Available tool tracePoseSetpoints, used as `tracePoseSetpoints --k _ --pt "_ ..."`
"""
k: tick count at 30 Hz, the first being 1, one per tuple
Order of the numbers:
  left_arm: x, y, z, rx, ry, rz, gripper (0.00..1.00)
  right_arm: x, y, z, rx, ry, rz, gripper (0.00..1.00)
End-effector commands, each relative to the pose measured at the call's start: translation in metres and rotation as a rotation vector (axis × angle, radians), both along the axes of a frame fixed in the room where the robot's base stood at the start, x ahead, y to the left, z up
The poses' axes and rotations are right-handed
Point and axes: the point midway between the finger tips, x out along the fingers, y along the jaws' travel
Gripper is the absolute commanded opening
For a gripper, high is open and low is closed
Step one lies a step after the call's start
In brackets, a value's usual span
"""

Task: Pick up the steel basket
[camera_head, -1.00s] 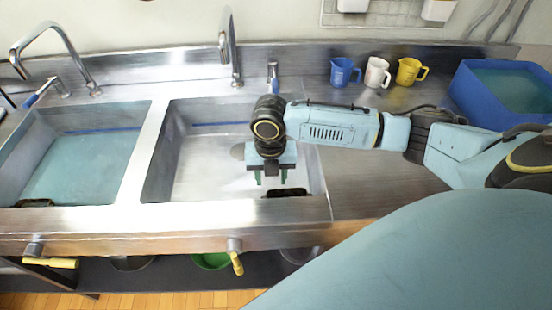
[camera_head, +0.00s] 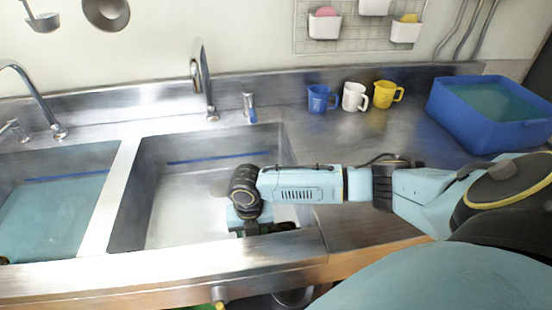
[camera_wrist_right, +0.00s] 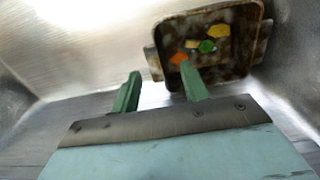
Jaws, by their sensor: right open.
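The steel basket (camera_wrist_right: 245,60) lies in the right sink, seen from above in the right wrist view. It is a dark, brownish, stained rectangular vessel with small side handles. Yellow, green, orange and pale pieces lie in it. In the head view only its dark edge (camera_head: 284,227) shows by the sink's front wall. My right gripper (camera_wrist_right: 160,74) is open, with its two green fingers apart. In the wrist view the basket's left handle appears between the fingertips, and one finger overlaps the basket. I cannot tell whether they touch. My left gripper is not in view.
The right sink's walls (camera_head: 128,205) surround the basket, with the front wall close to it. A faucet (camera_head: 203,85) stands behind. Blue (camera_head: 318,99), white (camera_head: 354,97) and yellow (camera_head: 384,95) cups and a blue tub (camera_head: 470,120) stand on the counter. The left sink (camera_head: 55,215) holds water.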

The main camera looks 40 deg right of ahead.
Motion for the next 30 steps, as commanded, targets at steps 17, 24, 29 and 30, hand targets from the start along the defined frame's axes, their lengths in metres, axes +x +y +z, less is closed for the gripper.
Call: tracePoseSetpoints --k 17,24,29,30 --pt "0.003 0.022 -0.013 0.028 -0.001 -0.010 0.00 0.002 0.006 -0.047 -0.001 0.001 0.001 0.45" --pt "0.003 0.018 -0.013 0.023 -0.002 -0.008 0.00 0.002 0.006 -0.047 -0.001 0.001 0.001 0.18" --pt "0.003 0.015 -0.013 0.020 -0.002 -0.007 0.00 0.002 0.006 -0.047 -0.001 0.001 0.000 0.00" --pt "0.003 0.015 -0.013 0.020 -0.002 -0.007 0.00 0.002 0.006 -0.047 -0.001 0.001 0.000 0.00"
